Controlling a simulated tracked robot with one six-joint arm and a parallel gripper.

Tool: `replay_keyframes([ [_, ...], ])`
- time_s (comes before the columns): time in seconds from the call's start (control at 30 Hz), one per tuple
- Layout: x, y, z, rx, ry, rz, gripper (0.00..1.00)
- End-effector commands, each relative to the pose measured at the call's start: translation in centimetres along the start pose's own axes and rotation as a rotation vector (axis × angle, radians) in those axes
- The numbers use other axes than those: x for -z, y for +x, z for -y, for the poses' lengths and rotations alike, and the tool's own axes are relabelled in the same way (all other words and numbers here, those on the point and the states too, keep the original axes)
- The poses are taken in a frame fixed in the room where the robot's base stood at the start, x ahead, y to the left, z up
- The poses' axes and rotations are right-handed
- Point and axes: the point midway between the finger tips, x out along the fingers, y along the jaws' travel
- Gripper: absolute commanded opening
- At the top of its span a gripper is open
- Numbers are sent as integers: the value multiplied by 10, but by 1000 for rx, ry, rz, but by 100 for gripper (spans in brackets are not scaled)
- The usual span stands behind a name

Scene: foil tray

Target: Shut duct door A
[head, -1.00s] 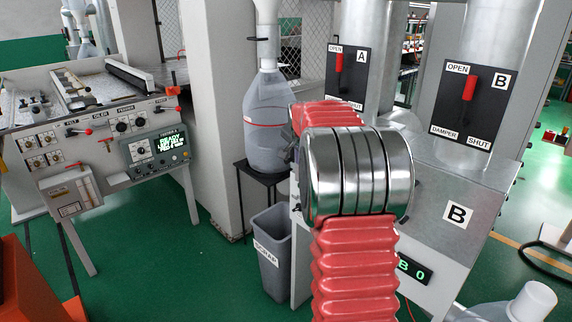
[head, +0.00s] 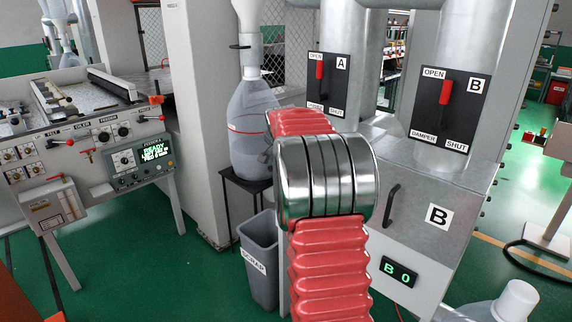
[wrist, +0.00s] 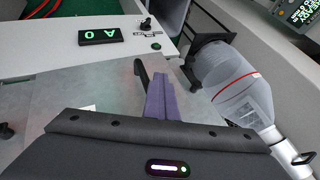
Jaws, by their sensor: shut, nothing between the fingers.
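Damper panel A (head: 328,84) stands behind my arm in the head view, its red lever (head: 319,70) up by the OPEN word. My arm hides the front below panel A there. In the wrist view, a grey metal face (wrist: 75,85) lies beside the display reading A 0 (wrist: 100,35); it looks like door A, but I cannot tell whether it is ajar. A black handle (wrist: 141,73) on it is just left of my gripper (wrist: 156,68). The purple fingers are shut and empty. Contact with the handle is unclear.
Door B (head: 420,205) has its own handle and display, right of my arm. Damper panel B (head: 450,108) is above it.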

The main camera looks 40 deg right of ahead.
Motion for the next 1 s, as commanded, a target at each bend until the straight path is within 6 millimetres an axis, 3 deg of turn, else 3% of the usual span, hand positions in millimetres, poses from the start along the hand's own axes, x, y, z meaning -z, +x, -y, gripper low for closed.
replay_keyframes([
  [0.4,-32,-20,-5,-6,0,-2,0],
  [1.0,-49,-88,49,-1,-1,-1,0],
])
